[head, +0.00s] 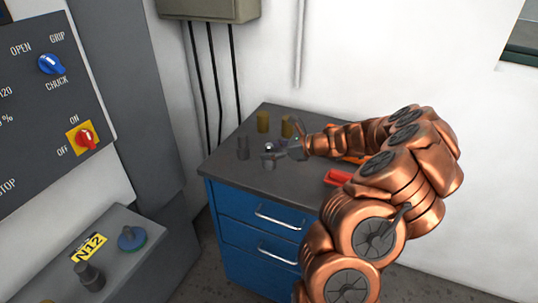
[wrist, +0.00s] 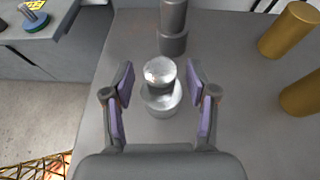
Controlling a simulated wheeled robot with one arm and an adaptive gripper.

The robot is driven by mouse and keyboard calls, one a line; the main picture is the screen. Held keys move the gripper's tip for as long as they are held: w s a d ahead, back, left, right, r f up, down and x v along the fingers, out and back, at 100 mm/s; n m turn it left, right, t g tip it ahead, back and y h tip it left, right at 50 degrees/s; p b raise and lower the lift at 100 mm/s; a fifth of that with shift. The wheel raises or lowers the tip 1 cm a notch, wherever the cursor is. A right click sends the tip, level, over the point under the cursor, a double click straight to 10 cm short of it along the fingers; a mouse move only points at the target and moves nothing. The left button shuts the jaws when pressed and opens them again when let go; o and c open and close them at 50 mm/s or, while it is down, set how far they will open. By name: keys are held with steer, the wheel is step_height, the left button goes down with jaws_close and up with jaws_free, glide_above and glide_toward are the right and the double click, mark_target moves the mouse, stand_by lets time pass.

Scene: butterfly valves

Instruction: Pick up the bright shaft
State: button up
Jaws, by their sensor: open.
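The bright shaft (wrist: 161,98) is a shiny silver stepped cylinder with a narrower rounded top and a wider lower part. It stands upright on the grey top of the blue cabinet, and also shows in the head view (head: 268,161). My gripper (wrist: 160,82) is open, with one purple-padded finger on each side of the shaft. In the wrist view there are gaps between both fingers and the shaft. In the head view my gripper (head: 276,149) is low over the cabinet top at the shaft. Its exact height against the shaft is hard to tell.
A dark grey stepped shaft (wrist: 173,28) stands just beyond the bright one. Two brass cylinders (wrist: 288,32) (wrist: 303,95) stand to the right. A red item (head: 338,177) lies on the cabinet top (head: 228,172) near my arm. A control panel (head: 50,90) stands left.

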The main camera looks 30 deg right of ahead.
steer(key=shift+w+a, duration=0.1)
steer(key=shift+w, duration=0.05)
steer(key=shift+f, duration=0.1)
jaws_close()
stand_by(0.3)
